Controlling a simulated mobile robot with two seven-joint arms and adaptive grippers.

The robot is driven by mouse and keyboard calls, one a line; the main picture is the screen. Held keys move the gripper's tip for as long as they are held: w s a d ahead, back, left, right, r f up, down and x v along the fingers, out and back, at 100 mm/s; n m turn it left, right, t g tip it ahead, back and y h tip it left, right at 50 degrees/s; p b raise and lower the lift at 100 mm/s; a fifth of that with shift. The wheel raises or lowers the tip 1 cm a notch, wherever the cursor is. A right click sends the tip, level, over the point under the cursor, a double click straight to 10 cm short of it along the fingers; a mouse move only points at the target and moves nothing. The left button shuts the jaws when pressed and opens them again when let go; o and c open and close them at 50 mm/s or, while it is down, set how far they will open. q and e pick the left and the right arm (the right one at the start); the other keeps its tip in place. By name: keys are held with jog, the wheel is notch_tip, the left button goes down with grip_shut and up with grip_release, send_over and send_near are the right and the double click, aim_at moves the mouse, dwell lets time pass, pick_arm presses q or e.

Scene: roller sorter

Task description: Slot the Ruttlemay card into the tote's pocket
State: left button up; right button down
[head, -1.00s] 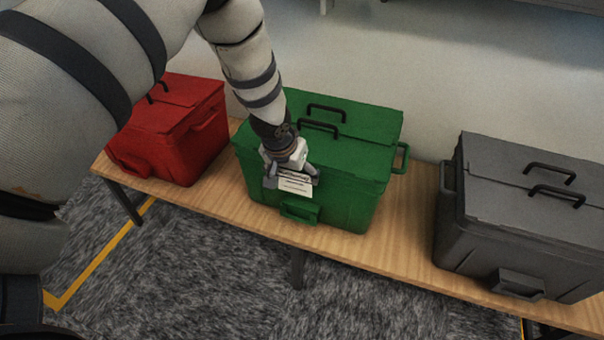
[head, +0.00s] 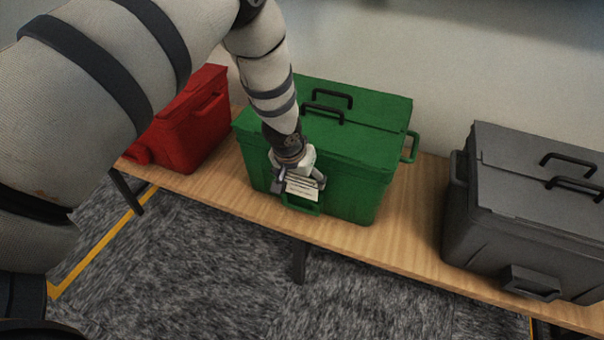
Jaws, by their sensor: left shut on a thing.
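My left gripper (head: 299,182) is shut on a small white card (head: 302,189) with dark print lines, too small to read. It holds the card at the front of the green tote (head: 350,190). The tote's green front pocket (head: 312,209) shows just below and partly behind the card. The card's lower edge overlaps the pocket in the picture; I cannot tell whether it is inside the pocket or in front of it. My right gripper is not in view.
A red tote (head: 195,135) stands to the left and a grey tote (head: 480,225) to the right on the wooden bench (head: 395,235). Each has a front pocket. Bare bench lies between the green and grey totes. A pale wall stands behind.

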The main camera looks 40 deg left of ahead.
pick_arm(q)
jog(key=shift+f, duration=0.1)
dwell(0.3)
jog(key=shift+f, duration=0.3)
jog(key=shift+f+b, duration=0.55)
jog(key=shift+f, duration=0.5)
jog(key=o, duration=1)
jog(key=v, duration=1.2)
